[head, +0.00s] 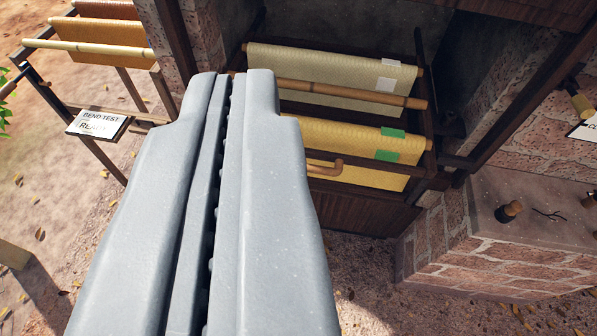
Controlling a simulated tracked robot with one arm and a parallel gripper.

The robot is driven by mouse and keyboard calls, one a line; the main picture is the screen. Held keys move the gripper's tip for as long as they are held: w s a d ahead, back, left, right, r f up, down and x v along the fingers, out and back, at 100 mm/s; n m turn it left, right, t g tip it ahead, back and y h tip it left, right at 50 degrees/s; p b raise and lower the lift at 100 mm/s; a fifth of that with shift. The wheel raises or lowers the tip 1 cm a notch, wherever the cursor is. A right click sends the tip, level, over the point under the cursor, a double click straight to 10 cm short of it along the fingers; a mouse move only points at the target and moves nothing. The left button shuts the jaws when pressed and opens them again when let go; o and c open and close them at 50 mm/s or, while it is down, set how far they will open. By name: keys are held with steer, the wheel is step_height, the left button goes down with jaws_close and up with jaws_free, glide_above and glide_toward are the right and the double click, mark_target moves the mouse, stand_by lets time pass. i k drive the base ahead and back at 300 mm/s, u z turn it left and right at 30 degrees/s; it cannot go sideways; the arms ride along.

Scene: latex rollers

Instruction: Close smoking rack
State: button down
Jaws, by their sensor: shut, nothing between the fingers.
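The smoking rack (427,115) is a dark wooden frame standing in the opening of a brick smokehouse. Pale latex sheets (330,72) and yellow sheets (345,137) hang on its bamboo rods, with white and green tags on them. A curved wooden handle (325,168) shows on the rack's front, just right of my gripper in the picture. My gripper (238,76) is shut and empty. It fills the middle of the view and hides the left part of the rack. I cannot tell whether it touches the rack.
A drying stand with orange sheets (105,35) and a "BEND TEST" sign (98,124) stand at the left. A low brick block (500,240) with wooden pegs stands at the right. Bare ground (375,300) with scattered leaves lies in front.

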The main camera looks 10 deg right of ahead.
mark_target(405, 199)
steer(key=u, duration=0.35)
steer(key=k, duration=1)
steer(key=z, duration=0.9)
steer(key=i, duration=1)
steer(key=u, duration=0.05)
